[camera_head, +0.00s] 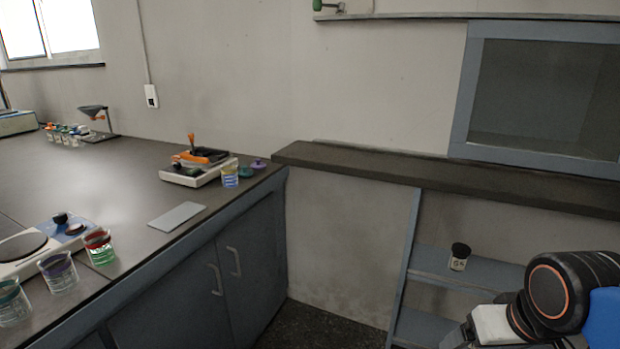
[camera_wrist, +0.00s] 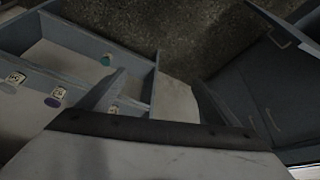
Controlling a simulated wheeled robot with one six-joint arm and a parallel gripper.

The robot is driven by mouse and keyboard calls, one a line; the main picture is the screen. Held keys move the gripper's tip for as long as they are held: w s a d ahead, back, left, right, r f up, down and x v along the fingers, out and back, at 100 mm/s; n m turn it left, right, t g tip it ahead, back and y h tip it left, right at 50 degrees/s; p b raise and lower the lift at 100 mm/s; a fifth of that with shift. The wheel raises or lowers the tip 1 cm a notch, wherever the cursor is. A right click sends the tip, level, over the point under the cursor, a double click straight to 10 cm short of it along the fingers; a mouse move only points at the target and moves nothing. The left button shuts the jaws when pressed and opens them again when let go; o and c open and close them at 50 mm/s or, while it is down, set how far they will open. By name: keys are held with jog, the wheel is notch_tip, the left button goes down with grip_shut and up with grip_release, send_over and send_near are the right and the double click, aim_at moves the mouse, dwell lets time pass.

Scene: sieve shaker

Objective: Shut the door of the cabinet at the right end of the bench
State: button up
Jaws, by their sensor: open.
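The bench (camera_head: 110,175) runs along the left, with blue-grey cabinet doors below its top. At its right end is the cabinet door (camera_head: 256,270), with a pale handle (camera_head: 234,262) beside the handle of the neighbouring door (camera_head: 180,295). In the head view this door looks about flush with the front; I cannot tell whether a small gap is left. Dark cabinet fronts (camera_wrist: 255,90) show at the right of the wrist view. My gripper (camera_wrist: 160,78) is open and empty, pointing down toward the floor, well to the right of the door and apart from it.
An open shelf unit (camera_head: 430,265) holding a small dark-lidded jar (camera_head: 459,257) stands near my gripper, under a dark wall ledge (camera_head: 400,175). Floor (camera_head: 318,325) before the cabinet is clear.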

jog(key=c, duration=1.5)
jog(key=shift+w+a+r, duration=0.1)
jog(key=shift+w+a, duration=0.15)
jog(key=shift+w, duration=0.05)
grip_shut()
jog(key=w+a+g+y, duration=0.2)
jog(key=w+a+g, duration=0.1)
jog(key=w+a, duration=0.6)
jog(key=w+a+f+m+g, duration=0.1)
jog(key=w+a+f+g, duration=0.15)
jog(key=a, duration=0.95)
jog(key=w+a+f+g, duration=0.1)
jog(key=a+f+g, duration=0.15)
jog(key=a, duration=0.95)
jog(key=s+a+f+g+h, duration=0.1)
jog(key=a+f, duration=0.2)
jog(key=a, duration=0.3)
jog(key=s+a+f, duration=0.2)
jog(key=a+f, duration=0.1)
jog(key=a, duration=0.4)
jog(key=s+a+f, duration=0.1)
jog(key=s+f, duration=0.6)
jog(key=f, duration=0.3)
jog(key=shift+s+m, duration=0.2)
jog(key=shift+m, duration=0.2)
